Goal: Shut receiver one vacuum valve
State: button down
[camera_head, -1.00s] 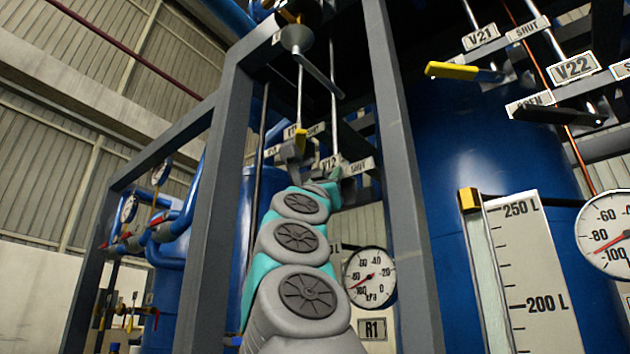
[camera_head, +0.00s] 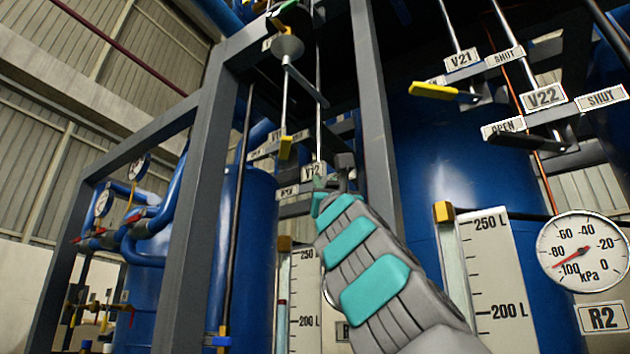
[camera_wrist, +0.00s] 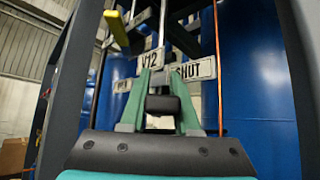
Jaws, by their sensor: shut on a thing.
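The V12 tag (camera_head: 312,172) stands above the valve at my gripper, and in the wrist view it reads V12 (camera_wrist: 150,60) with a SHUT plate (camera_wrist: 193,69) to its right. My gripper (camera_head: 334,182), with green fingers (camera_wrist: 164,100), is shut on a black valve handle (camera_wrist: 163,106), whose blunt end faces the wrist camera. The handle is mostly hidden by my gripper in the head view. Whether it lines up with SHUT cannot be told. A yellow valve handle (camera_head: 286,147) hangs to the left, also in the wrist view (camera_wrist: 116,28).
Grey frame posts (camera_head: 208,190) stand on both sides of my arm. On the right are the V21 yellow handle (camera_head: 433,91), the V22 black handle (camera_head: 525,141) and the R2 gauge (camera_head: 582,252). Blue tanks (camera_head: 240,230) stand behind.

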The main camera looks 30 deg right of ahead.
jog(key=shift+r, duration=0.1)
jog(key=c, duration=0.6)
grip_release()
jog(key=shift+c, duration=0.2)
